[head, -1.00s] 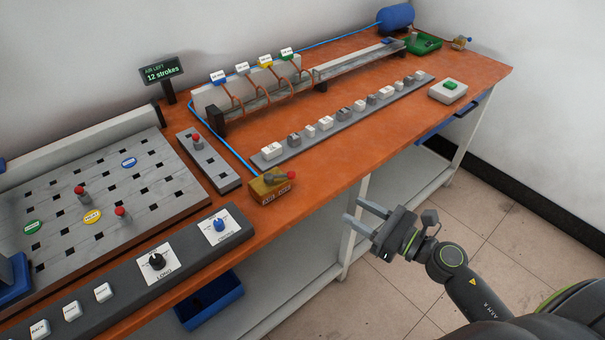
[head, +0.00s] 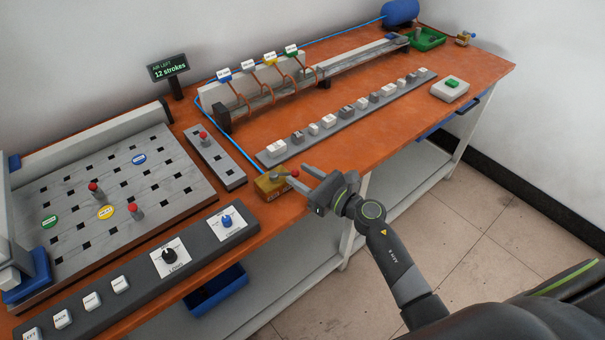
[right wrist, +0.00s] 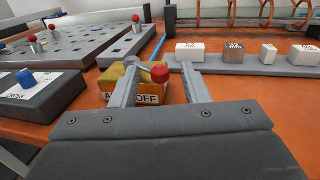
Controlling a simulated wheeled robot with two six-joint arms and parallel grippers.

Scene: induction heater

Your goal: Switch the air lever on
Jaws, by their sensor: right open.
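The air lever is a small brass-yellow valve box (head: 272,187) at the front edge of the orange bench. Its short lever ends in a red knob (head: 295,173), pointing right in the head view. In the right wrist view the box (right wrist: 117,78) shows a partly covered label ending in "OFF", and the red knob (right wrist: 160,73) appears between the fingers. My right gripper (head: 297,175) is open, its fingertips around or just short of the knob; contact cannot be told. It also shows in the wrist view (right wrist: 160,70). My left gripper is not in view.
A sign (head: 168,68) reads "AIR LEFT 12 strokes". Left of the valve lie a dark control strip with knobs (head: 170,257) and a perforated grey plate (head: 100,225) with red-topped pegs. Behind it is a row of labelled blocks (head: 345,112). The bench to its right is bare.

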